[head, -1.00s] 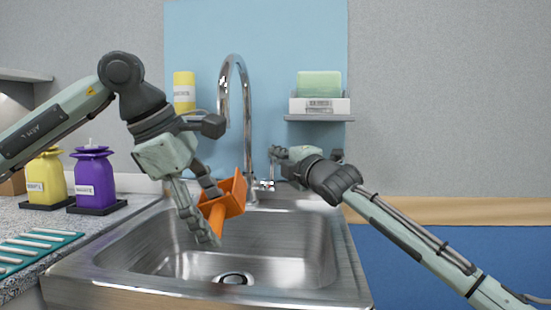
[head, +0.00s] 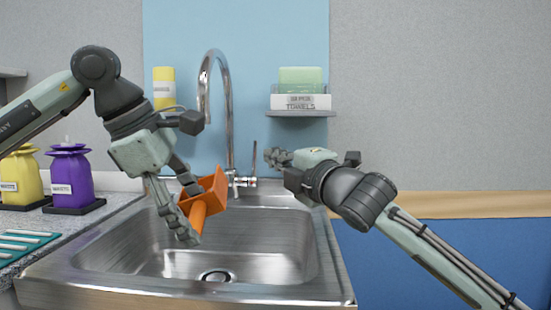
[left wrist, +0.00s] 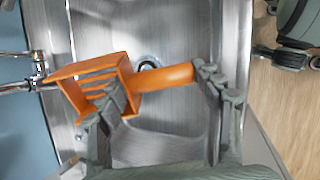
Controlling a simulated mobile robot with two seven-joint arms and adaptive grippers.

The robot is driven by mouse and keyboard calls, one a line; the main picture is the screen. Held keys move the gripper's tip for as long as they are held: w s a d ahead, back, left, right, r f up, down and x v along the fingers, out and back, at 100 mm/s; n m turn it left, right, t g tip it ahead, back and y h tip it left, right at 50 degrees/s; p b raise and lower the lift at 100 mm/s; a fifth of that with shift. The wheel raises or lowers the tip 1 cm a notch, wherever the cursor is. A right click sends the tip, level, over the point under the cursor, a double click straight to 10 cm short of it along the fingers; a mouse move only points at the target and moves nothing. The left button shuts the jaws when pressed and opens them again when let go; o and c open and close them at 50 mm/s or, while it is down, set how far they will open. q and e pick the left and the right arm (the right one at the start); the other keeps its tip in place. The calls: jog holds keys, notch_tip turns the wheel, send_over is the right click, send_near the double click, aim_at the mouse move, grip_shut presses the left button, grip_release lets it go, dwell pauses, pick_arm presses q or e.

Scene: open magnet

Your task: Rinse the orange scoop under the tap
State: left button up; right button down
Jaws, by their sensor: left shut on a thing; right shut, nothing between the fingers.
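The orange scoop (head: 212,190) is in my left gripper (head: 185,213), over the steel sink. In the left wrist view, the scoop (left wrist: 170,77) lies between the fingers (left wrist: 165,95); one finger reaches into its box-shaped bowl and the other is at the handle end. The chrome tap (head: 226,115) arches up behind the sink, its spout end above and behind my left gripper. No water stream shows under the spout. The thin upright tap lever (head: 254,158) is right of the tap base. My right gripper (head: 272,157) is shut and empty, just right of the lever.
The sink (head: 290,235) has a drain (head: 216,276) in its floor. Purple (head: 70,178) and yellow (head: 22,178) bottles stand on the left counter, near a teal mat (head: 22,246). A wall shelf (head: 300,112) holds a towel box. The sink's right half is clear.

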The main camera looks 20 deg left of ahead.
dwell(0.4)
pick_arm(q)
jog(key=shift+s+a+f, duration=0.1)
jog(key=shift+s+a, duration=0.25)
jog(key=shift+s, duration=0.1)
jog(key=shift+s+a+b, duration=0.4)
jog(key=shift+s+a, duration=0.15)
jog(key=shift+s, duration=0.45)
jog(key=shift+s+a+b, duration=0.4)
jog(key=shift+s+a, duration=0.1)
jog(key=shift+s, duration=0.55)
jog(key=shift+s+a+b, duration=0.4)
jog(key=shift+s+a, duration=0.15)
jog(key=shift+s, duration=0.45)
